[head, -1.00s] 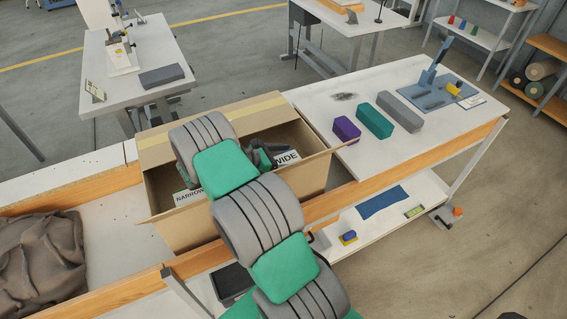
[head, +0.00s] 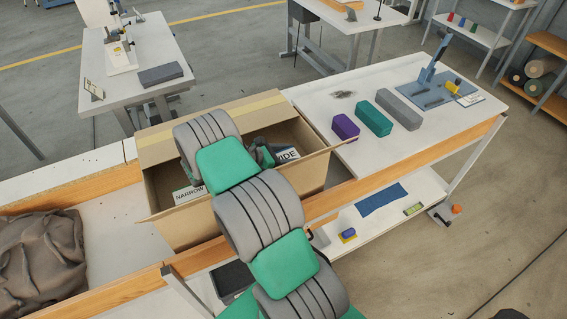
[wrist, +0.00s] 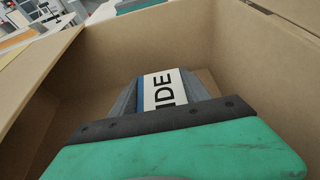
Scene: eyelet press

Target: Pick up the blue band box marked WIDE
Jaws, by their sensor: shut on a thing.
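The band box marked WIDE (wrist: 163,90) shows in the wrist view as a white label reading "IDE" with a blue strip along its left side. It is inside the open cardboard carton (head: 310,177). My gripper (wrist: 160,82) is shut on it, with a grey finger along each side of the label. In the head view part of the WIDE label (head: 288,154) shows beside my gripper (head: 264,156). The rest of the box is hidden by my gripper and the carton. I cannot tell whether it touches the carton floor.
A label reading NARROW (head: 190,193) shows in the carton's left part, partly behind my arm. Carton walls and flaps surround my gripper. Purple (head: 345,127), teal (head: 374,119) and grey (head: 399,110) blocks stand on the white table to the right. Brown cloth (head: 42,255) lies at left.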

